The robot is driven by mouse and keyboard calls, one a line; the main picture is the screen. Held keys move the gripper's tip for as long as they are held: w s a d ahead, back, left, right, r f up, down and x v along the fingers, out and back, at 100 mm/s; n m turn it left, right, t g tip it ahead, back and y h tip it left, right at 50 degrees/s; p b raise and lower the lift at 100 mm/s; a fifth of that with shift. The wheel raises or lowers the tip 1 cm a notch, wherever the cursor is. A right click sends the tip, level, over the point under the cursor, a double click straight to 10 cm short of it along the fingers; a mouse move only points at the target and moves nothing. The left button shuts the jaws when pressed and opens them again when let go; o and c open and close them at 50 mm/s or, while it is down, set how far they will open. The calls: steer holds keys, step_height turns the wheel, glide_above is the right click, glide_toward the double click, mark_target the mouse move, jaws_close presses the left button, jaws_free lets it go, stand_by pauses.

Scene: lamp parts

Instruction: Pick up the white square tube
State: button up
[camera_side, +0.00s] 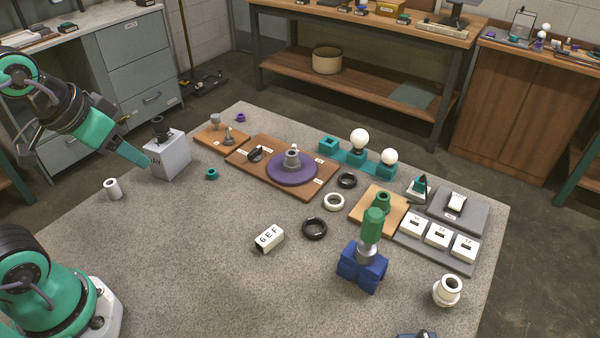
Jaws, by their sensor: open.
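The white square tube (268,238) appears to be the short white block lying on the grey mat near the middle, with dark letters on its face. Nothing touches it. My gripper (140,145) is at the upper left, well away from the tube. It is open, with its teal finger close to a light grey box; I cannot tell if they touch. No object shows between the fingers.
The light grey box (168,155) has a dark knob on top. A white cylinder (113,189) stands left of it. Black rings (314,229) lie right of the tube. A blue stand (361,267) with a green-topped part is further right.

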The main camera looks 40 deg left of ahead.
stand_by(0.8)
steer(key=m+g, duration=0.2)
steer(key=g, duration=0.4)
glide_above(267, 236)
step_height(267, 236, down, 16)
steer(key=shift+w+a+f, duration=0.1)
steer(key=shift+a, duration=0.05)
steer(key=shift+f, duration=0.3)
steer(key=shift+f, duration=3.85)
steer(key=shift+c, duration=0.3)
steer(key=c, duration=1)
